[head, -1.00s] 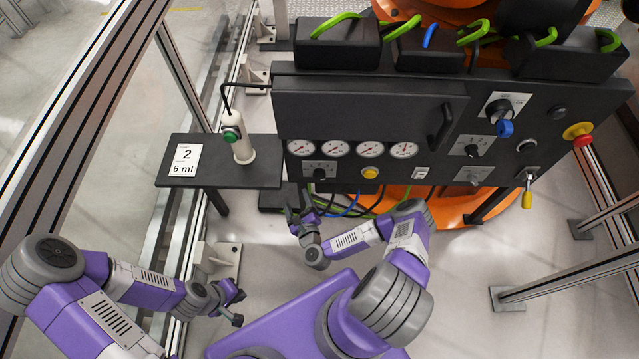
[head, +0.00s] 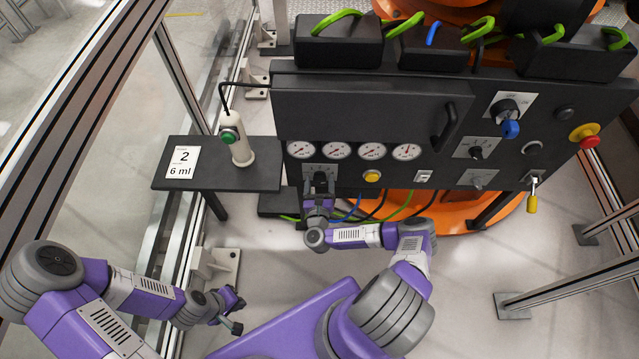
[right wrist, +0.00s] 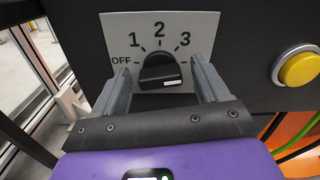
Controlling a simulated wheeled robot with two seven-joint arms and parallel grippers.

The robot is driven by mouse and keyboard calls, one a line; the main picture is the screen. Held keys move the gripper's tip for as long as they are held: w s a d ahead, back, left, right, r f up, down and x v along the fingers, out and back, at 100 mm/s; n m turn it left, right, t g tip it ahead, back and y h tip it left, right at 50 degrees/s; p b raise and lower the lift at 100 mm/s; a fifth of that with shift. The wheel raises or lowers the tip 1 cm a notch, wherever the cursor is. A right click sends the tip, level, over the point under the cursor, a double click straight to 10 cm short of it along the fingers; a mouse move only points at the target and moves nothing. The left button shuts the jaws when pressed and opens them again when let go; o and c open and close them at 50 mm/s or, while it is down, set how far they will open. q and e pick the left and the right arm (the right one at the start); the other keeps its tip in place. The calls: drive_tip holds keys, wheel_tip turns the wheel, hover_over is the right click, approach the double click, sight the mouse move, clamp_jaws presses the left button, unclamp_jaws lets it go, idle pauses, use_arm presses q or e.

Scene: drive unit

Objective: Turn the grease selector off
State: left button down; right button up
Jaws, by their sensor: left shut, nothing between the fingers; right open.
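The grease selector, a black rotary knob (right wrist: 160,72) on a white plate (right wrist: 205,25) marked OFF, 1, 2 and 3, is in the middle of the right wrist view. In the head view the plate (head: 308,169) sits under the left gauges. My right gripper (right wrist: 160,82) is open, with one finger on each side of the knob; I cannot tell whether they touch it. It also shows below the panel in the head view (head: 319,190). My left gripper (head: 236,310) is shut and empty, low at the left, far from the panel.
A yellow button (right wrist: 300,69) is right of the selector. The black panel (head: 420,155) also carries gauges, other knobs, a blue-handled switch (head: 510,129) and a red stop button (head: 588,140). A shelf (head: 215,178) at the left holds a white dispenser (head: 238,140) and a "2, 6 ml" card (head: 183,162).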

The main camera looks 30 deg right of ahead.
drive_tip(key=shift+c, duration=0.3)
drive_tip(key=c, duration=0.9)
